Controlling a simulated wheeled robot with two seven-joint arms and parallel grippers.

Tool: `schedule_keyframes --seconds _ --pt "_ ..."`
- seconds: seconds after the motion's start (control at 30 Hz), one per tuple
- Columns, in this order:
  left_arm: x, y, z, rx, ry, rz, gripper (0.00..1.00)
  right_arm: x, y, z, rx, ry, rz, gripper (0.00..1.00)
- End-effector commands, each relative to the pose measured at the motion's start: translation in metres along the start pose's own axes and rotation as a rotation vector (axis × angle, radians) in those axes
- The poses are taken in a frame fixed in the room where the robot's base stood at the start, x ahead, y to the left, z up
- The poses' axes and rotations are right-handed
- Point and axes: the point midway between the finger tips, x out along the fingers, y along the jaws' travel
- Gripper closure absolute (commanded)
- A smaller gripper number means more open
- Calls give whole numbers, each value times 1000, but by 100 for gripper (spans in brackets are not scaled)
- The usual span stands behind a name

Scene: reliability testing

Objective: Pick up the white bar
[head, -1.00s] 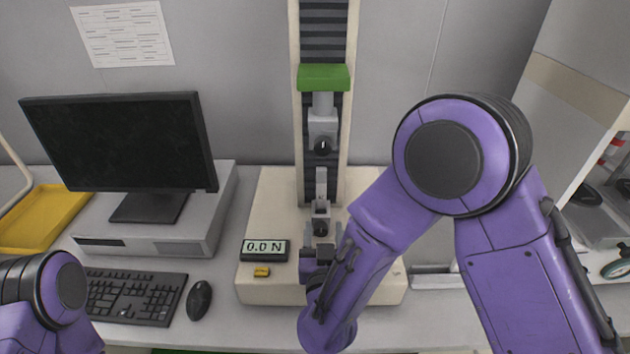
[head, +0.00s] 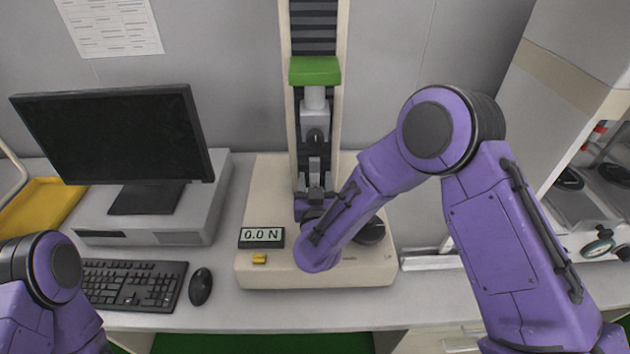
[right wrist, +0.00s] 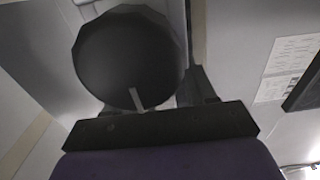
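The testing machine (head: 265,205) stands mid-table in the head view. Its upper clamp (head: 315,122) has a dark knob. A narrow light-grey piece (head: 315,168) stands below it; I cannot tell whether this is the white bar or a clamp part. My right gripper (head: 315,207) is in front of the lower clamp, which it and my arm largely hide. In the right wrist view a big dark round knob (right wrist: 120,60) with a small pale strip fills the space before my right gripper (right wrist: 160,98). The fingers look apart, partly hidden by the knob. My left gripper is out of view.
The force display (head: 261,238) reads 0.0 N, with a yellow block (head: 259,258) below it. A black knob (head: 371,231) is right of my right forearm. The monitor (head: 115,135), keyboard (head: 130,284) and mouse (head: 200,287) are left. Free table lies along the front edge.

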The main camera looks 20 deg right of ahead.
Motion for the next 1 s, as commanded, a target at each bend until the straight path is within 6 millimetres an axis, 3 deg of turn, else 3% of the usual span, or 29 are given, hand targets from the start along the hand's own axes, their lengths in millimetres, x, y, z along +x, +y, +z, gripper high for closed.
schedule_keyframes --seconds 0.03,0.17,0.5,1.0 --pt "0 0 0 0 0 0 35 0 0 0 0 0 0 58" --pt "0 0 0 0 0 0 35 0 0 0 0 0 0 100" --pt "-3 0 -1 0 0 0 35 -1 -1 -4 0 0 -2 100" --pt "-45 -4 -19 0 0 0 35 -2 -6 -57 1 0 -9 100"
